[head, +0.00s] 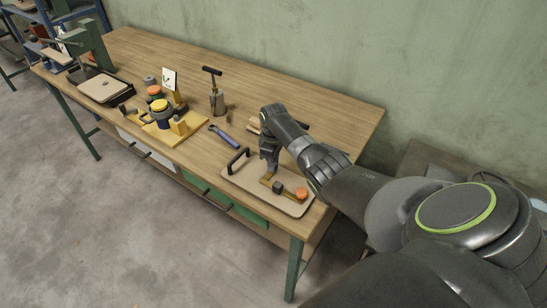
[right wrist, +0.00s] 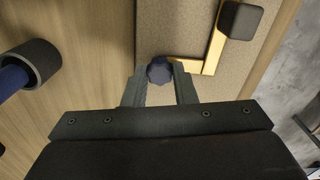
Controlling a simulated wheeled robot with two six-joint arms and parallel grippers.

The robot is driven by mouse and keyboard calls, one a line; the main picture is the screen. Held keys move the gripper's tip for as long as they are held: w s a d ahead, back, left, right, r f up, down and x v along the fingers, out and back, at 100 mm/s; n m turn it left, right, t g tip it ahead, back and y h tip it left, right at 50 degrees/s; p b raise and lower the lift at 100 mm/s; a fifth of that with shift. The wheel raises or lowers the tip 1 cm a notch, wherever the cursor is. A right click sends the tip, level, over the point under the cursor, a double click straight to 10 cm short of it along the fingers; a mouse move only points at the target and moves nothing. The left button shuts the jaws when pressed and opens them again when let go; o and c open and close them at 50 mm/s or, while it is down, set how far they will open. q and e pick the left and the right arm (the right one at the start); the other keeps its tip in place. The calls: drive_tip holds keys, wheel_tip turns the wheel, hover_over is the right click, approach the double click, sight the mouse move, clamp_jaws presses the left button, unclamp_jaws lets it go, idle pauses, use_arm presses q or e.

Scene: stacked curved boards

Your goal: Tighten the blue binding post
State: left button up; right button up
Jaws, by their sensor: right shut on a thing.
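The blue binding post (right wrist: 159,70) shows in the right wrist view as a dark blue lobed knob on a beige board. My right gripper (right wrist: 160,78) is shut on it, with one fingertip on each side. In the head view my right gripper (head: 269,168) points down at the board (head: 243,182) near the table's front right, and it hides the blue post there. A brass strip (right wrist: 216,52) starts beside the post and bends to a dark square block (right wrist: 240,19). My left gripper is not in view.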

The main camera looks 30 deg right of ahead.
drive_tip(key=m+p, duration=0.2)
drive_tip(key=m, duration=0.3)
drive_tip(key=shift+r+m, duration=0.15)
drive_tip(key=shift+m, duration=0.15)
drive_tip(key=shift+m+p, duration=0.55)
drive_tip(key=shift+m, duration=1.75)
drive_tip(key=o, duration=1)
